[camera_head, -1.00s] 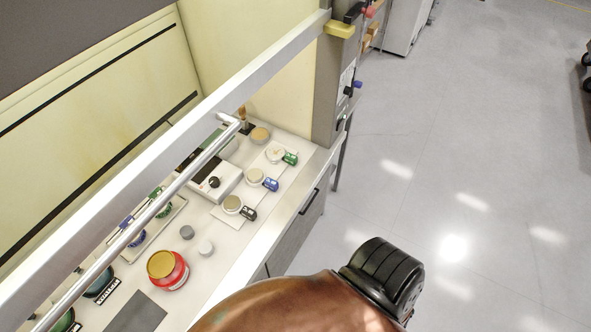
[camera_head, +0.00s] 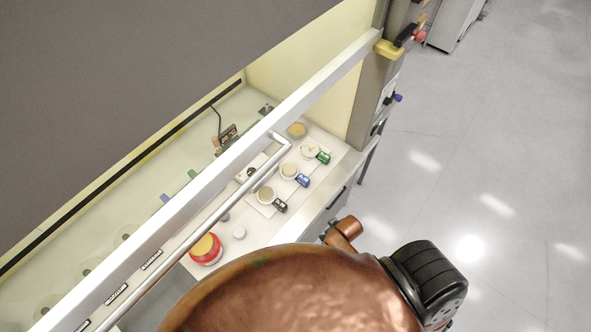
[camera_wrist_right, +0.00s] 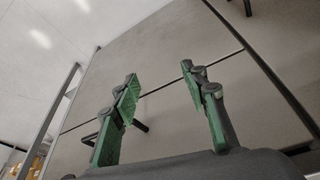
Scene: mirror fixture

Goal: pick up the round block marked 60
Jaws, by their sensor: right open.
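Two small plain round blocks stand on the bench beside a red jar: a pale one (camera_head: 238,232) and a darker grey one (camera_head: 224,217), partly behind the metal rail. No marking can be read on either, so I cannot tell which block, if any, is marked 60. My right gripper (camera_wrist_right: 160,76) is open and empty in the right wrist view, its green-padded fingers apart in front of grey cabinet fronts. No block shows between or near them. My left gripper is not in view.
A sash frame bar (camera_head: 190,195) and a metal rail cross above the bench. The red jar (camera_head: 206,250) stands beside the blocks. Round dishes with black, blue and green tags (camera_head: 324,157) sit further back. The floor (camera_head: 480,180) to the right is clear.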

